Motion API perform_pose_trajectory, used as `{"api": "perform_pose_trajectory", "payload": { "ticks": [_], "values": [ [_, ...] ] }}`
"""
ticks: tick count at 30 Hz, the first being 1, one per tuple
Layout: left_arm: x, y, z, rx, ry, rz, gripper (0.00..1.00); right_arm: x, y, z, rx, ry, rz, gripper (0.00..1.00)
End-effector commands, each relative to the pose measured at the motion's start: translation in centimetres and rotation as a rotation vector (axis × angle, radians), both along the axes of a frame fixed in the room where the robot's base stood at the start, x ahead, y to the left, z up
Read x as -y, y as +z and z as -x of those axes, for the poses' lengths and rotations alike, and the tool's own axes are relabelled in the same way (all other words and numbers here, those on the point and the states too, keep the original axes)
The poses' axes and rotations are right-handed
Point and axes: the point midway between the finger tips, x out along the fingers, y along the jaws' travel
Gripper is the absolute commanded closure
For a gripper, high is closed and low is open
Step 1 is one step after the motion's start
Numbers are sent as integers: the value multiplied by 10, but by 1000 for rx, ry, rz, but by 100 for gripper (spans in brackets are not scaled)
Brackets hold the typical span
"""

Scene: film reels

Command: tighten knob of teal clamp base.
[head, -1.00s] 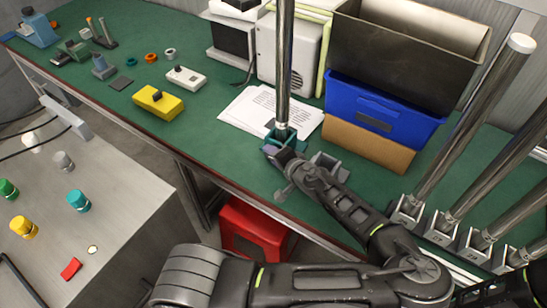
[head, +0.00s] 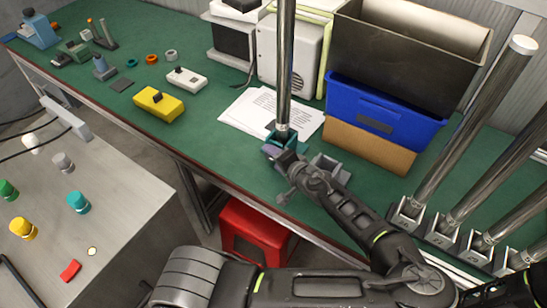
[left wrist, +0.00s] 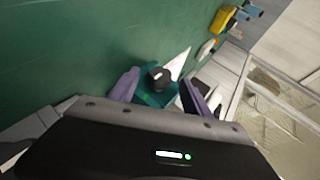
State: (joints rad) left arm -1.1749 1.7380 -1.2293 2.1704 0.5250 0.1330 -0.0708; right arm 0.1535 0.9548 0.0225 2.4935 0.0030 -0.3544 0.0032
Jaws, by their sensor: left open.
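The teal clamp base (head: 294,142) stands on the green bench with a tall metal pole (head: 285,70) upright in it. My left gripper (head: 276,151) is at its near side and partly hides it. In the left wrist view, the black knob (left wrist: 158,76) sits on the teal clamp base (left wrist: 150,98), between the two purple fingers of my left gripper (left wrist: 158,80). The fingers are apart, one on each side of the knob, with visible gaps. The knob is hidden in the head view. My right gripper is not seen.
A grey clamp base (head: 329,169) without a pole stands just right of my gripper. Papers (head: 248,112) lie behind it. A blue bin (head: 385,108) stands behind right, and several poles in grey bases (head: 410,213) stand at right.

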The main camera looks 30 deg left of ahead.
Motion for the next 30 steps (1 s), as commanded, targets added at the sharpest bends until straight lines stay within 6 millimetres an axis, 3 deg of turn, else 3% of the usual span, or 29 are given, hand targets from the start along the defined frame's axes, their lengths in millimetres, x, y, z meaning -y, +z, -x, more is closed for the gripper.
{"api": "perform_pose_trajectory", "payload": {
  "ticks": [12, 30],
  "values": [
    [49, 30, 22, 2, -1, 0, 43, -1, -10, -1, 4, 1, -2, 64],
    [52, 33, 25, -1, 1, 0, 43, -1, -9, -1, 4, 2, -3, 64]
  ]
}}
